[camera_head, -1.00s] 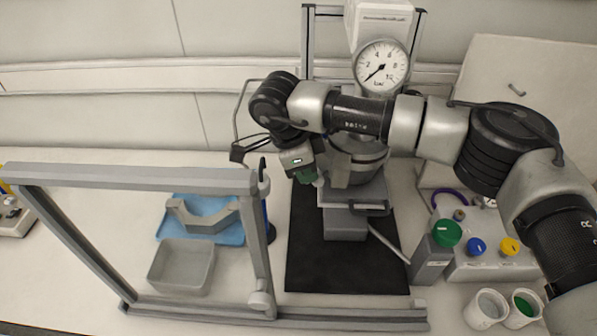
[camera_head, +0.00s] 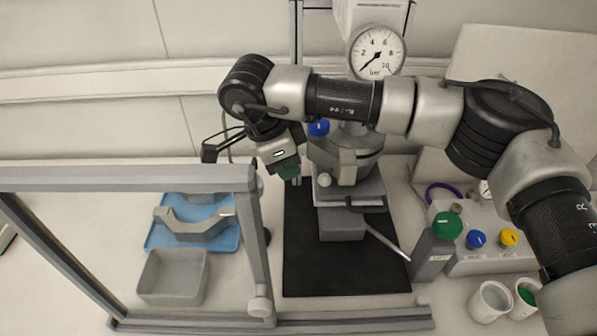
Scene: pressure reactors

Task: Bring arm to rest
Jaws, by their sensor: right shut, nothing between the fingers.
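My right arm reaches in from the right across the front of the reactor. My right gripper (camera_head: 288,172) points down just left of the reactor vessel (camera_head: 345,160), above the black mat (camera_head: 305,265). Its fingers are mostly hidden behind the wrist, and it carries nothing that I can see. The round pressure gauge (camera_head: 377,51) stands above the arm, with a blue knob (camera_head: 318,127) showing just below the arm. My left gripper is not in view.
A grey sash frame (camera_head: 130,178) stands at the front left. Behind it are a blue tray (camera_head: 160,236) with a grey bracket (camera_head: 193,226) and a grey bin (camera_head: 172,278). At the right are a control box with coloured knobs (camera_head: 476,240) and white cups (camera_head: 490,300).

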